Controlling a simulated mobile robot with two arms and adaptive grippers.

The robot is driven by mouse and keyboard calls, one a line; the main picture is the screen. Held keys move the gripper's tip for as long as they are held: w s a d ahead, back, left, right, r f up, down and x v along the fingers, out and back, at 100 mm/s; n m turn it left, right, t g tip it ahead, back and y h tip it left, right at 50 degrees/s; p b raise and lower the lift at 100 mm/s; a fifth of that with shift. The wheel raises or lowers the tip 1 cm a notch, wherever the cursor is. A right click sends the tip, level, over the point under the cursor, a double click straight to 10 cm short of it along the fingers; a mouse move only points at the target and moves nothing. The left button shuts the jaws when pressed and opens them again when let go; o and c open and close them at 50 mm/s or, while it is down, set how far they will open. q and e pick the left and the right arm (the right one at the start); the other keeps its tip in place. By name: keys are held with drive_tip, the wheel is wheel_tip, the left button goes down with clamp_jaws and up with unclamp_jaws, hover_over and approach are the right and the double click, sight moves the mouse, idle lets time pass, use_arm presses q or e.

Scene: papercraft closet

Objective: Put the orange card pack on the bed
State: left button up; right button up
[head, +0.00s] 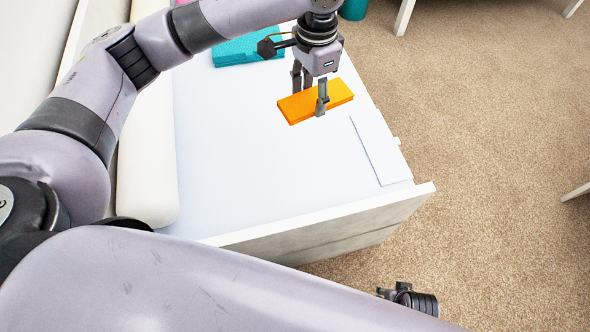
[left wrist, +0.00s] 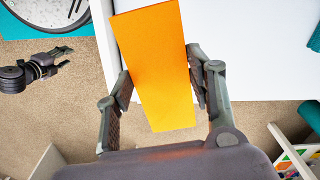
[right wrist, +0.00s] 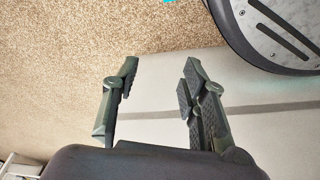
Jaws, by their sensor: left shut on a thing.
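The orange card pack (head: 335,93) is a flat, long orange block. My left gripper (head: 311,95) is shut on it across its narrow width, pointing down over the bed. In the left wrist view the pack (left wrist: 155,60) sits between both fingers (left wrist: 160,82). The bed (head: 240,150) has a white top and lies under the pack in the head view. I cannot tell whether the pack touches the bed or hangs just above it. My right gripper (right wrist: 160,78) is open and empty in its wrist view, with carpet and a pale panel behind it.
A teal block (head: 245,48) lies on the bed further back. A white bolster (head: 148,160) runs along the left side, and a raised end board (head: 330,220) closes the near end. Carpet (head: 480,130) is clear to the right. The middle of the bed top is bare.

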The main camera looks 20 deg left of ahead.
use_arm(q)
wheel_tip(320, 180, down, 12)
drive_tip(key=w+m+b, duration=0.2)
drive_tip(key=b, duration=0.8)
approach(307, 172)
use_arm(e)
wheel_tip(307, 172, up, 13)
drive_tip(key=w+t, duration=0.1)
drive_tip(key=w, duration=0.1)
use_arm(q)
drive_tip(key=shift+f+m, duration=0.4)
drive_tip(key=shift+f, duration=0.15)
wheel_tip(307, 172, down, 3)
drive_tip(key=shift+r+b, duration=0.1)
drive_tip(key=shift+b, duration=0.6)
wheel_tip(307, 172, down, 2)
drive_tip(key=shift+f, duration=0.15)
use_arm(e)
drive_tip(key=w+a+t, duration=0.2)
drive_tip(key=w+t, duration=0.1)
drive_tip(key=w, duration=0.3)
drive_tip(key=shift+a+r+y, duration=0.15)
drive_tip(key=shift+r+y, duration=0.05)
drive_tip(key=shift+y, duration=0.2)
use_arm(q)
drive_tip(key=shift+f, duration=0.1)
use_arm(e)
drive_tip(key=shift+s, duration=0.15)
